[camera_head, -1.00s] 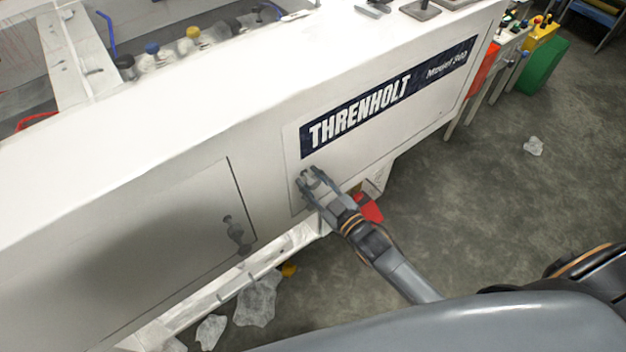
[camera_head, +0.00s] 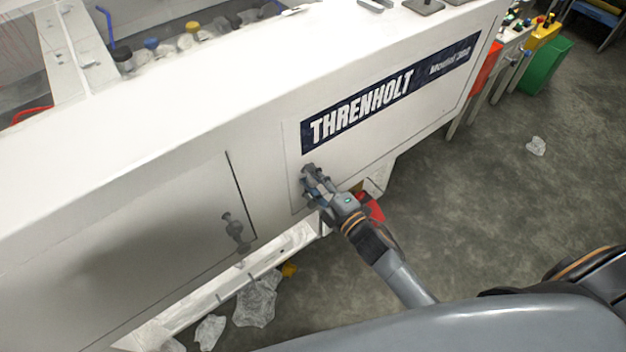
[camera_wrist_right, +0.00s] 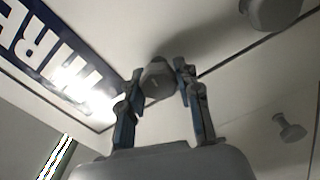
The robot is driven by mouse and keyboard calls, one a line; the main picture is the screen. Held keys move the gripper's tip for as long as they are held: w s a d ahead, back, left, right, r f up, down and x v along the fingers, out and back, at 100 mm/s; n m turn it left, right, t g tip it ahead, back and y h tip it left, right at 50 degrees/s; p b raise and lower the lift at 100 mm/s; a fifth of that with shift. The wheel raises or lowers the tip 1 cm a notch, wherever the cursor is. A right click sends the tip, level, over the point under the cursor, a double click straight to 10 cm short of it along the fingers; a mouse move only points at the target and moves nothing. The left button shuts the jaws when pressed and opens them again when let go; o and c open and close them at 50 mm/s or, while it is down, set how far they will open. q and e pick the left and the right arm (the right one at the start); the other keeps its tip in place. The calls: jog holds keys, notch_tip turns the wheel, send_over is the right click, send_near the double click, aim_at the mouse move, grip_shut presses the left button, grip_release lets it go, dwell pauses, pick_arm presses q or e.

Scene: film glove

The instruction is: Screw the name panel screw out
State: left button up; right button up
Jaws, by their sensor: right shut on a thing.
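The name panel (camera_head: 405,125) is a white plate with a dark blue THRENHOLT label on the front of the white machine. Its screw (camera_head: 307,170), a grey knob, is at the panel's lower left, below the label. My right gripper (camera_head: 313,182) is at this knob, reaching up from the lower right. In the right wrist view the knob (camera_wrist_right: 157,80) sits between the two fingertips (camera_wrist_right: 160,92), which are shut on it. The contact is partly hidden in the head view. My left gripper is not in view.
A similar grey knob (camera_head: 232,224) is on the door panel to the left. Another knob (camera_wrist_right: 290,128) shows at the right of the wrist view. Clear plastic film (camera_head: 256,300) lies on the floor below the machine. The floor at right is mostly free.

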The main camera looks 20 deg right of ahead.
jog(key=shift+r+n, duration=0.1)
jog(key=shift+n, duration=0.5)
jog(key=shift+w, duration=0.1)
jog(key=o, duration=1)
jog(key=shift+o, duration=0.9)
jog(key=shift+w, duration=0.1)
jog(key=v, duration=1.2)
